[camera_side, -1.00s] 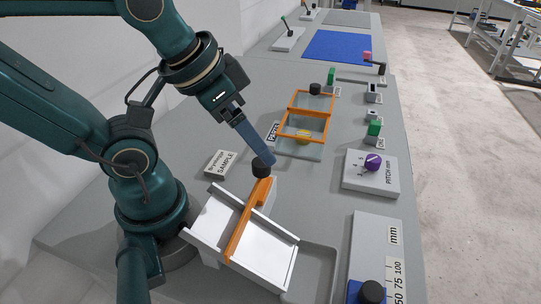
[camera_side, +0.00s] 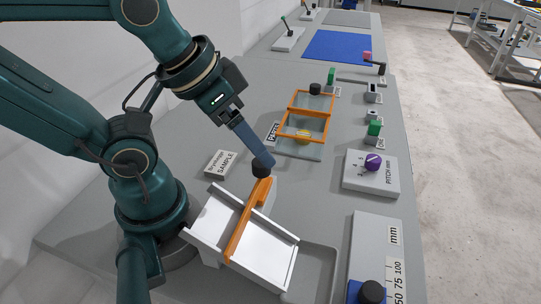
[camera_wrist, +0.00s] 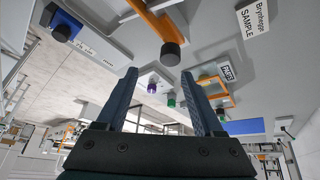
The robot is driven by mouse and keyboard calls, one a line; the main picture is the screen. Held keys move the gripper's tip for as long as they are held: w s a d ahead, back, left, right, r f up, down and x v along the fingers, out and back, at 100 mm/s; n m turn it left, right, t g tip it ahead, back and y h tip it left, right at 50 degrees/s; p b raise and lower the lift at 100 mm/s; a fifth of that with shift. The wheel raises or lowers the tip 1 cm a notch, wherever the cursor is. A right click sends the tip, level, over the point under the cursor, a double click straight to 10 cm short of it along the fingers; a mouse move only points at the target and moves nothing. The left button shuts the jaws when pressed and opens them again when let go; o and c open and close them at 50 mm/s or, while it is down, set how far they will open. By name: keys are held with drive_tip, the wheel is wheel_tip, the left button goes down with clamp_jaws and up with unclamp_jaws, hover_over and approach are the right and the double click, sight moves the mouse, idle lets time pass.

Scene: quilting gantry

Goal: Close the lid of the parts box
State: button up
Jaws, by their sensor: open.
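The parts box (camera_side: 303,151) stands beyond my gripper in the side view, by a PARTS label. Its orange-framed clear lid (camera_side: 312,101) looks raised, with a black knob (camera_side: 315,89) at its top, and a yellow thing (camera_side: 303,134) shows low in the box. In the wrist view the orange frame (camera_wrist: 232,101) shows partly behind the right finger. My gripper (camera_side: 267,156) is open and apart from the parts box. Its fingers point down close to another black knob (camera_side: 262,168); whether they touch it, I cannot tell.
That near knob tops an orange bar (camera_side: 240,225) across a white tilted tray (camera_side: 268,254). A SAMPLE plate (camera_side: 220,163) lies left, and a purple PITCH dial (camera_side: 373,162) and green switch (camera_side: 375,128) right. Grey table is clear between tray and box.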

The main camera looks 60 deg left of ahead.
drive_tip(key=w+d+r+n+h, duration=0.6)
drive_tip(key=w+d+r+n, duration=0.1)
drive_tip(key=w+r+n, duration=0.15)
drive_tip(key=w+a+r+n+t+h, duration=0.1)
drive_tip(key=w+a+n+t, duration=0.1)
drive_tip(key=w+n, duration=0.4)
drive_tip(key=n+t+y, duration=0.4)
drive_tip(key=n+t, duration=0.2)
drive_tip(key=n, duration=1.2)
hover_over(314, 85)
drive_tip(key=s+d, duration=0.2)
drive_tip(key=d, duration=0.3)
wheel_tip(314, 85, down, 11)
drive_tip(key=shift+n+y, duration=0.9)
drive_tip(key=shift+n, duration=0.05)
drive_tip(key=a+f, duration=0.1)
drive_tip(key=f, duration=0.1)
drive_tip(key=s+a+f, duration=0.1)
drive_tip(key=a+f, duration=0.1)
drive_tip(key=s+a+f, duration=0.1)
drive_tip(key=a+f, duration=0.1)
drive_tip(key=shift+a+f, duration=0.15)
drive_tip(key=shift+x, duration=2.4)
